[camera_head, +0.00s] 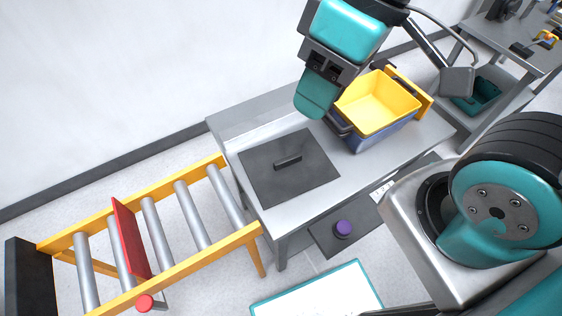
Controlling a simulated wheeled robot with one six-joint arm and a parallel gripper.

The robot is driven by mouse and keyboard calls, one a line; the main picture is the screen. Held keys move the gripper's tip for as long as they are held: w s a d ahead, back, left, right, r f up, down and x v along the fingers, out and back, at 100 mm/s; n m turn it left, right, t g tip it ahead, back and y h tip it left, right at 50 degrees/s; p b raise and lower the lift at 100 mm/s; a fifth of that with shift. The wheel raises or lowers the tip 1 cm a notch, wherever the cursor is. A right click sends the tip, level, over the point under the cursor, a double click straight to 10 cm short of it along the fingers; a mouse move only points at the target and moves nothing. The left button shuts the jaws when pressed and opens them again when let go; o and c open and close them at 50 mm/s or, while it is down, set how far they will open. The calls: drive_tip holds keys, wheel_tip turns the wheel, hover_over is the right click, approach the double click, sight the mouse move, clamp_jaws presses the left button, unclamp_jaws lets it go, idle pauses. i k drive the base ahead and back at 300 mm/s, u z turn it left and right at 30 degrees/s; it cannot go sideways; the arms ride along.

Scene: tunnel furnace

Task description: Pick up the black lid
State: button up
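The black lid (265,182) is a flat, dark square plate with a raised bar handle (288,161) in its middle. It lies flat on the grey metal table (238,132), left of the yellow bin. My gripper (314,100) is above the table, beyond and to the right of the lid in the picture, pointing down and apart from the handle. Its teal fingers overlap from this angle, so the gap between them is hidden. No object shows in it.
A yellow bin (376,102) in a blue-grey container (372,138) stands right of the lid, close to my gripper. A roller conveyor (190,215) with a red plate (131,238) adjoins the table's left end. A purple knob (343,229) is on the lower shelf.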

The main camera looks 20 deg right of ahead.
sight(280, 170)
drive_tip(key=z, duration=0.95)
drive_tip(key=k, duration=1.2)
drive_tip(key=u, duration=0.85)
drive_tip(key=i, duration=0.95)
